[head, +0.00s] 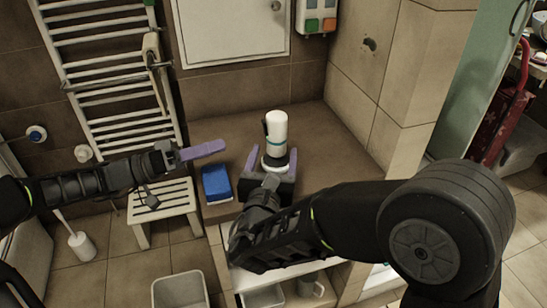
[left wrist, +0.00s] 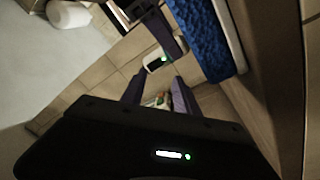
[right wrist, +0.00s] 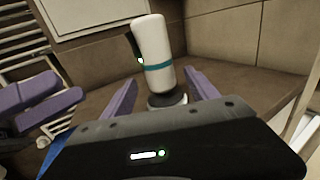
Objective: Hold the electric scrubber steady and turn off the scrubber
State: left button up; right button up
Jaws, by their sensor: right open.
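The electric scrubber (head: 277,128) is white with a teal band and stands upright on the brown counter. In the right wrist view the scrubber (right wrist: 154,45) has a black side strip with a small green light and a dark base. My right gripper (head: 272,160) is open, its purple fingers on either side of the scrubber's lower part with gaps visible. My left gripper (head: 216,148) is open and empty, left of the scrubber and apart from it.
A blue sponge-like block (head: 216,183) lies on the counter (head: 318,135) left of my right gripper. A white stool (head: 165,203) and a towel radiator (head: 100,75) are at left. A tiled wall (head: 395,80) bounds the counter at right.

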aim_at(278, 137)
jog(key=w, duration=0.4)
jog(key=w+d, duration=0.1)
jog(key=w, duration=0.2)
jog(key=shift+c, duration=0.5)
grip_shut()
pick_arm(q)
jog(key=shift+c, duration=0.6)
jog(key=a+n, duration=0.2)
jog(key=a, duration=0.1)
jog(key=a+n, duration=0.1)
jog(key=shift+s+a+r+t, duration=0.1)
jog(key=shift+a+r+t, duration=0.05)
jog(key=shift+r+t, duration=0.15)
jog(key=c, duration=0.6)
jog(key=n, duration=0.2)
jog(key=a+n, duration=0.1)
jog(key=shift+s+r, duration=0.3)
jog(key=shift+s, duration=0.05)
grip_shut()
jog(key=n, duration=0.3)
jog(key=shift+s+r, duration=0.2)
jog(key=shift+s, duration=0.1)
